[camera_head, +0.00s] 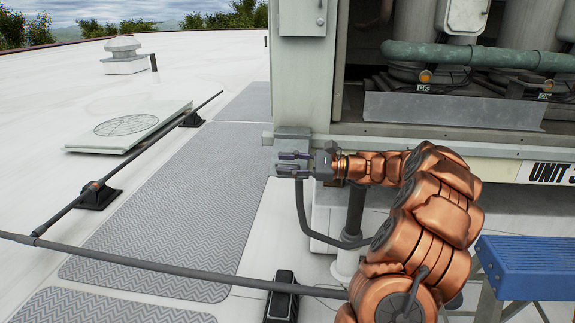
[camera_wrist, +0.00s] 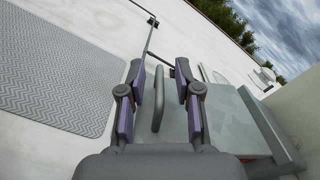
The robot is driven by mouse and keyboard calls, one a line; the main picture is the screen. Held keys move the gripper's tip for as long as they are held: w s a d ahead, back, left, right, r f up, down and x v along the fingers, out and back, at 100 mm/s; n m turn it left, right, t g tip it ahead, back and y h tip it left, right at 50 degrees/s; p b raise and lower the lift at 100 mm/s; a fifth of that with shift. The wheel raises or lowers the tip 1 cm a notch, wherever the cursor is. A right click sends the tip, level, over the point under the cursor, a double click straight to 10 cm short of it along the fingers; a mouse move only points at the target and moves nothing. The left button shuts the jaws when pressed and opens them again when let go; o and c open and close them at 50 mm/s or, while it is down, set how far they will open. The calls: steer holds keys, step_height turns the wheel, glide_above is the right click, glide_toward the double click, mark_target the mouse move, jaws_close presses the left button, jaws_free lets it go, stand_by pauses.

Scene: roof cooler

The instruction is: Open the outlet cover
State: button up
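A grey outlet box (camera_head: 291,133) is fixed at the lower corner of the large unit, left of its open bay. My gripper (camera_head: 290,162) is in front of the box, its two fingers pointing left and spread apart. The wrist view shows my gripper (camera_wrist: 165,78) open, with purple pads on both fingers. A slim grey bar handle (camera_wrist: 158,100) stands between the pads, nearer the left one, with no clear contact. The grey outlet cover (camera_wrist: 225,122) shows behind and right of the right finger. Whether it is fully shut is not clear, as my gripper hides part of it.
A dark conduit (camera_head: 170,264) crosses the roof at the lower left, and a cable (camera_head: 302,210) hangs below the box. A blue step (camera_head: 530,255) stands at the lower right. A flat panel with a round grille (camera_head: 128,126) lies on the roof. Grey walkway mats (camera_head: 165,215) lie left.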

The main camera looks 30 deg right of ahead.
jaws_close()
stand_by(0.6)
